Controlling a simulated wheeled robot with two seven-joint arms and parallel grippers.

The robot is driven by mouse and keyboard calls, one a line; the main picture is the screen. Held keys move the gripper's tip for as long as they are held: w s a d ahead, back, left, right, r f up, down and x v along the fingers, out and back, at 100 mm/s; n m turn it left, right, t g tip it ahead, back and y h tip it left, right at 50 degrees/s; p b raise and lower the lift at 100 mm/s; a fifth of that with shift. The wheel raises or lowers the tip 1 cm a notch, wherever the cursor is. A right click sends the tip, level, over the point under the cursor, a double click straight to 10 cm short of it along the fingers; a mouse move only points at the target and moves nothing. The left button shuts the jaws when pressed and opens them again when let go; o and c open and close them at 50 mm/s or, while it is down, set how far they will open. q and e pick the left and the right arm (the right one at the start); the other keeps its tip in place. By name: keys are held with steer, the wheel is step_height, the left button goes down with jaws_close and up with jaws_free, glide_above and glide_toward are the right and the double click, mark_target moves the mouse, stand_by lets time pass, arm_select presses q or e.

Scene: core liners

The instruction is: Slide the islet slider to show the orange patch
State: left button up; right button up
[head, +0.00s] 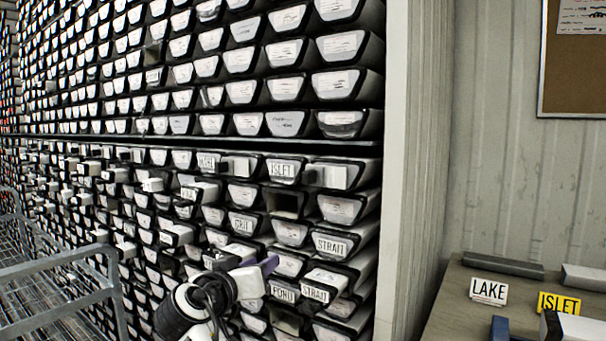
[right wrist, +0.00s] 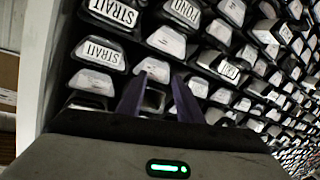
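A white ISLET label (head: 283,170) is on a tray end in the upper right of the rack in the head view. A pale block (head: 332,176) sits just right of it; I cannot tell for sure that it is the islet slider. No orange patch shows there. A yellow ISLET sign (head: 558,303) stands on the table at right. My right gripper (head: 262,266) is in front of the rack, below and left of the ISLET label. In the right wrist view its two purple fingers (right wrist: 157,98) are apart with nothing held between them. My left gripper is not in view.
The rack of trays fills the left, with several protruding blocks and labels such as STRAIT (head: 331,245) and POND (head: 283,293). A LAKE sign (head: 488,290) and grey bars (head: 503,264) are on the table (head: 455,305). A metal railed cart (head: 60,267) is at lower left.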

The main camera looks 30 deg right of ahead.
mark_target(305, 175)
steer(key=s+r+m+g+h, duration=0.2)
steer(key=r+m, duration=0.1)
steer(key=r, duration=0.6)
steer(key=s+r+m+g+h, duration=0.1)
steer(key=s+r+m+h, duration=0.15)
steer(key=r, duration=0.55)
steer(key=shift+m+y, duration=0.35)
steer(key=shift+m, duration=0.1)
steer(key=p+x, duration=0.1)
steer(key=x, duration=0.6)
steer(key=p+x, duration=0.1)
steer(key=x, duration=0.2)
steer(key=shift+s+d+r+p, duration=0.2)
steer(key=shift+d+r+p, duration=0.1)
steer(key=shift+d+r, duration=0.15)
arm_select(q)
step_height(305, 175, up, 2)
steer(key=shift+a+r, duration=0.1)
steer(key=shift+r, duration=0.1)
arm_select(e)
steer(key=shift+d+f, duration=0.1)
steer(key=shift+c, duration=0.5)
jaws_close()
